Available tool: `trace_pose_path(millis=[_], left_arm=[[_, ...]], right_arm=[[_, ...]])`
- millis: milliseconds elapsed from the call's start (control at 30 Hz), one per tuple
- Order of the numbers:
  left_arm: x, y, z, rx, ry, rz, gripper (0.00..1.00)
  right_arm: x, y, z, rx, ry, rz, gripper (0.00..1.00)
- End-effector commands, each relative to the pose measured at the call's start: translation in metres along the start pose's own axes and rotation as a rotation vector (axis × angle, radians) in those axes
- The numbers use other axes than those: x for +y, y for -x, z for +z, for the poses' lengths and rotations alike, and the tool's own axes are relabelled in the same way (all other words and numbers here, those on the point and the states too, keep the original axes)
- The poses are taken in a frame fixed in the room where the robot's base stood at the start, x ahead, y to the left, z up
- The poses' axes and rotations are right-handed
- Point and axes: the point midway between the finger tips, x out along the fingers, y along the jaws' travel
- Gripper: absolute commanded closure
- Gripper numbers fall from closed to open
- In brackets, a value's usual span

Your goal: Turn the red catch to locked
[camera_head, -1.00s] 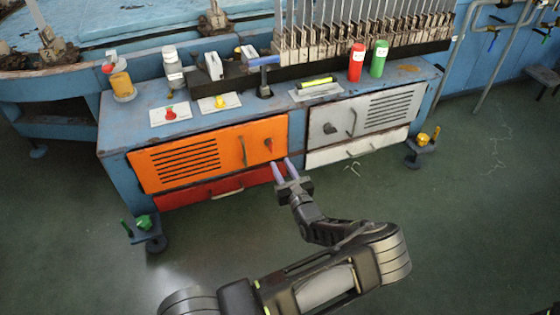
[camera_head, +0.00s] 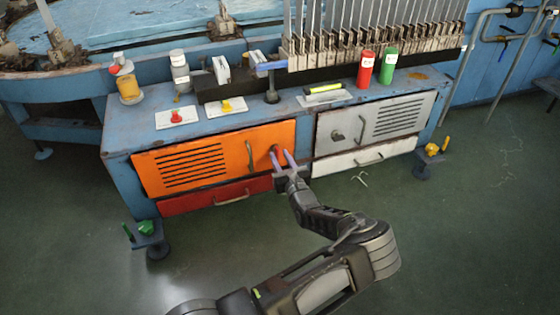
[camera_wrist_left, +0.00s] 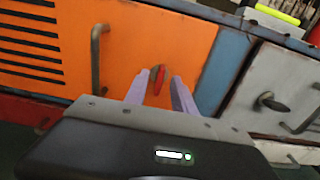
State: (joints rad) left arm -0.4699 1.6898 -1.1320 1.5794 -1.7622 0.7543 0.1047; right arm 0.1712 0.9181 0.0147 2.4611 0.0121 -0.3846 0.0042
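The red catch (camera_head: 273,151) is a small red lever on the right part of the orange door (camera_head: 200,160), right of the door's handle. In the left wrist view the catch (camera_wrist_left: 159,80) stands roughly upright on a round dark base. My left gripper (camera_head: 281,156) is open with its pale purple fingers pointing at the door. In the left wrist view its fingers (camera_wrist_left: 161,82) lie to either side of the catch, with gaps visible; I cannot tell whether either touches it. In the head view the fingers partly cover the catch. My right gripper is not in view.
The orange door's handle (camera_wrist_left: 95,60) stands out left of the fingers. A grey door (camera_head: 400,118) with a dark knob (camera_head: 337,136) is to the right. A red drawer (camera_head: 190,201) lies below.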

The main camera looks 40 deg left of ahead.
Motion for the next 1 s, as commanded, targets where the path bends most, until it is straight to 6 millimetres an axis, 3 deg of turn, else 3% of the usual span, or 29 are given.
trace_pose_path(millis=[300,667,1000], left_arm=[[0.0004,-0.0037,0.0008,0.0,-0.001,0.001,0.69],[0.0004,-0.0034,0.0006,0.0,-0.001,0.001,0.99],[0.0006,-0.0034,0.0005,0.0,-0.001,0.001,1.0]], right_arm=[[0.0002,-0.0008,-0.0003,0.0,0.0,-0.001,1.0],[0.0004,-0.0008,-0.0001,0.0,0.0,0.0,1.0],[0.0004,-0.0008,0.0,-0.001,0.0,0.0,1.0]])
